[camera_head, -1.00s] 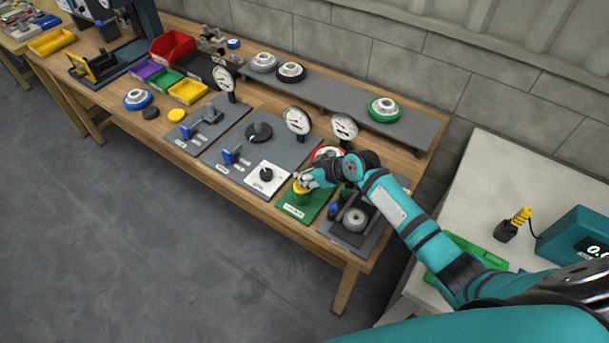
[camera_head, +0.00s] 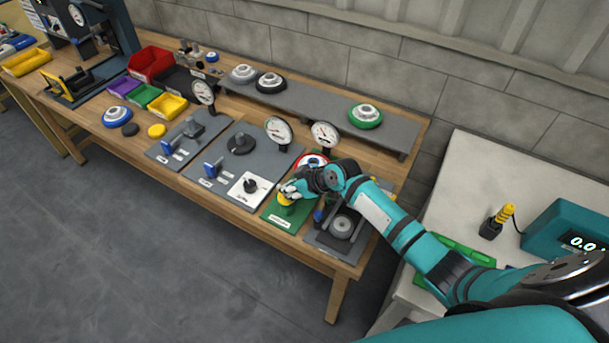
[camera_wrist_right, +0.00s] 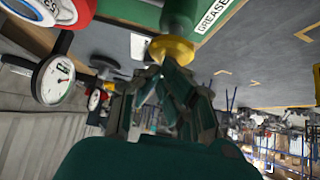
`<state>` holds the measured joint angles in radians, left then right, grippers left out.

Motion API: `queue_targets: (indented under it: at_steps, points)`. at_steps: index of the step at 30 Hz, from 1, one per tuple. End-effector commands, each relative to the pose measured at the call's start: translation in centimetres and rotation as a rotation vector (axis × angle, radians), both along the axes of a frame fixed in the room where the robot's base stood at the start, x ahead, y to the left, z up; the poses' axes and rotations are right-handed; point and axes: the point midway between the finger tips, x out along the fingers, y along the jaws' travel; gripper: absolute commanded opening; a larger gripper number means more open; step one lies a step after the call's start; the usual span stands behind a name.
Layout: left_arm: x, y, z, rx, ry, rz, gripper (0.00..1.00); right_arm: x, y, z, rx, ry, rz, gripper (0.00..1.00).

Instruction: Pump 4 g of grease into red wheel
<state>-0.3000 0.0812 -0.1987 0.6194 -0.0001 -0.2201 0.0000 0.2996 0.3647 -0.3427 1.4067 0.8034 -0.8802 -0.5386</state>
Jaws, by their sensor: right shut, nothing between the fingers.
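The red wheel (camera_head: 309,160), a red ring with a pale centre, sits at the back of the green grease station (camera_head: 275,215), partly hidden by my right arm. Part of it shows at the upper left of the right wrist view (camera_wrist_right: 83,8). A yellow knob (camera_head: 284,198) tops the green pump on the station's front part. My right gripper (camera_head: 290,188) is shut with its fingertips at the knob, which also shows in the right wrist view (camera_wrist_right: 172,49). The fingertips look close against the knob's top; I cannot tell whether they touch. My left gripper is not in view.
Dial gauges (camera_head: 325,135) stand behind the stations. A grey plate (camera_head: 343,225) is right of the green station. A green wheel (camera_head: 365,115) rests on the grey rear shelf (camera_head: 315,103). A teal display box (camera_head: 555,230) is on the white table at right.

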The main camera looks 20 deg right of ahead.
Motion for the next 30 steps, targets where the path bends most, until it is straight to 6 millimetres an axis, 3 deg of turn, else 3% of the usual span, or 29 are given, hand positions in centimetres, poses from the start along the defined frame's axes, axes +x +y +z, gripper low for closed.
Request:
queue_targets:
  at_steps: [1, 3, 5, 15, 21, 30]
  points:
    - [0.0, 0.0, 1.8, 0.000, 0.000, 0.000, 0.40, 0.2, 0.3, 2.0, 0.001, -0.002, -0.001, 0.00]
    - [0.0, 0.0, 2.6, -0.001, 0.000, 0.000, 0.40, 0.3, 0.4, 3.3, 0.000, -0.004, -0.001, 0.00]
    - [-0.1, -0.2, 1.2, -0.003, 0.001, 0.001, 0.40, -0.7, -0.5, 3.1, -0.003, -0.006, -0.001, 0.00]
    - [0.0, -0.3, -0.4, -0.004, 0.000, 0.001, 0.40, -4.3, -3.2, 7.9, -0.001, -0.007, -0.002, 0.00]
    - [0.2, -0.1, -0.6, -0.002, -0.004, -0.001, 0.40, -5.1, -3.8, 9.2, 0.001, -0.005, -0.002, 0.00]
    - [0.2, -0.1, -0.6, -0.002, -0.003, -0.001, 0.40, -5.2, -3.8, 9.3, 0.003, -0.006, -0.003, 0.00]
